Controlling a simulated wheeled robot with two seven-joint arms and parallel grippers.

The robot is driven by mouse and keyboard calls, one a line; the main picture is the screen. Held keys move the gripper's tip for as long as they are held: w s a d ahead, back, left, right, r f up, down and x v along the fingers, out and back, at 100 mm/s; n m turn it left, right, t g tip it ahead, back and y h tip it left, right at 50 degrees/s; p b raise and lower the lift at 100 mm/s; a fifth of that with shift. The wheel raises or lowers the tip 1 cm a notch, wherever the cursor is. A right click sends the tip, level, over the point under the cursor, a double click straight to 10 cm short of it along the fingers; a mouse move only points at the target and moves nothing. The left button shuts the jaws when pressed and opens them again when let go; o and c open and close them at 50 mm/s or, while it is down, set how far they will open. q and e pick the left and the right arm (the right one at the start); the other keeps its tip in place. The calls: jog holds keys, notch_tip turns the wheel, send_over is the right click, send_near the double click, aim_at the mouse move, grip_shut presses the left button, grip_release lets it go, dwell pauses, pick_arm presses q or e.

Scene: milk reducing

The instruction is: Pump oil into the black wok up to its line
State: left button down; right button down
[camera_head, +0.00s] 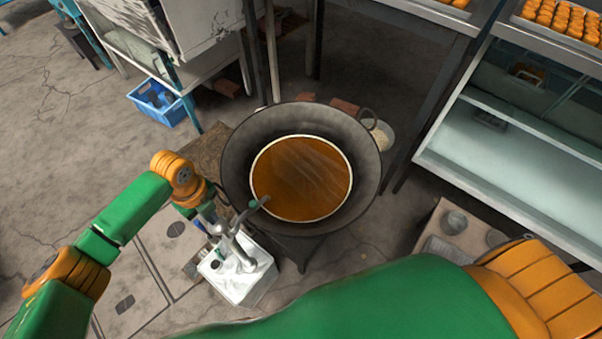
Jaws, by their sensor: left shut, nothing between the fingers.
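The black wok (236,165) stands at the centre with amber-brown oil (300,180) in it. A pale ring (349,165) runs round the edge of the oil, and the oil's surface reaches it all round as far as I can see. A white oil container (240,283) stands in front of the wok to the left. A grey pump (243,250) rises from it, and its spout (258,203) reaches over the wok's near left rim. My left gripper (222,224) is shut and empty beside the pump's top; I cannot tell whether it touches it. My right gripper is out of view.
A blue crate (160,104) lies at the back left, below a white cabinet. A glass-shelved counter (500,165) with trays of orange food (560,20) stands at the right. A low stand with metal cups (454,222) is at the lower right. The left floor is mostly clear.

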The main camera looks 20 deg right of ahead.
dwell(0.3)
pick_arm(q)
jog(key=shift+f+b, duration=3.7)
jog(key=shift+f, duration=0.85)
notch_tip(320, 180, up, 9)
jog(key=p, duration=0.9)
jog(key=shift+r, duration=0.2)
jog(key=shift+f, duration=0.15)
jog(key=shift+f+b, duration=3.8)
jog(key=shift+f, duration=0.7)
notch_tip(320, 180, up, 9)
jog(key=p, duration=0.9)
jog(key=shift+r, duration=0.15)
jog(key=shift+f, duration=0.25)
